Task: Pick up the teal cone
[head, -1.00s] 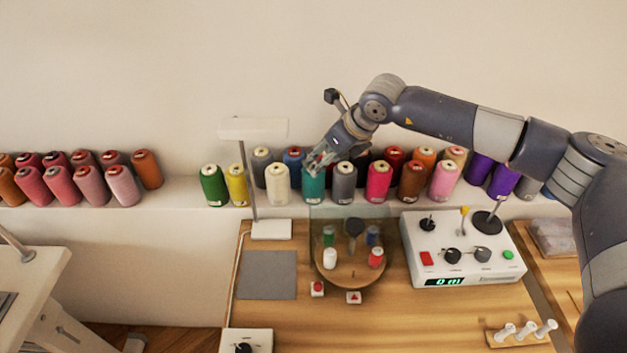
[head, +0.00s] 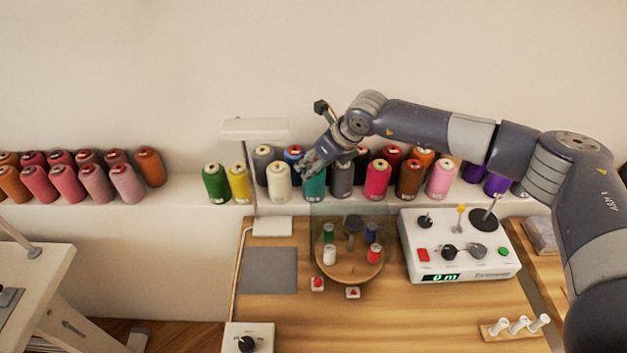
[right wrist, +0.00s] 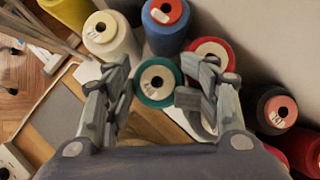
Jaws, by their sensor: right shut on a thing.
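The teal cone (head: 315,188) stands upright on the back ledge, in the row of thread cones, between a cream cone and a grey cone. My right gripper (head: 313,168) reaches down over its top from the right. In the right wrist view the teal cone (right wrist: 157,83) shows from above, between the two fingers of my right gripper (right wrist: 157,95). The fingers are shut on it, one on each side. Its lower part is hidden in the wrist view. My left gripper is not in view.
A cream cone (head: 278,182), a grey cone (head: 342,180) and a blue cone (right wrist: 165,20) stand close around. A lamp (head: 254,130) rises to the left. Below the ledge are a glass-fronted round wooden stand (head: 348,272) and a white control box (head: 460,245).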

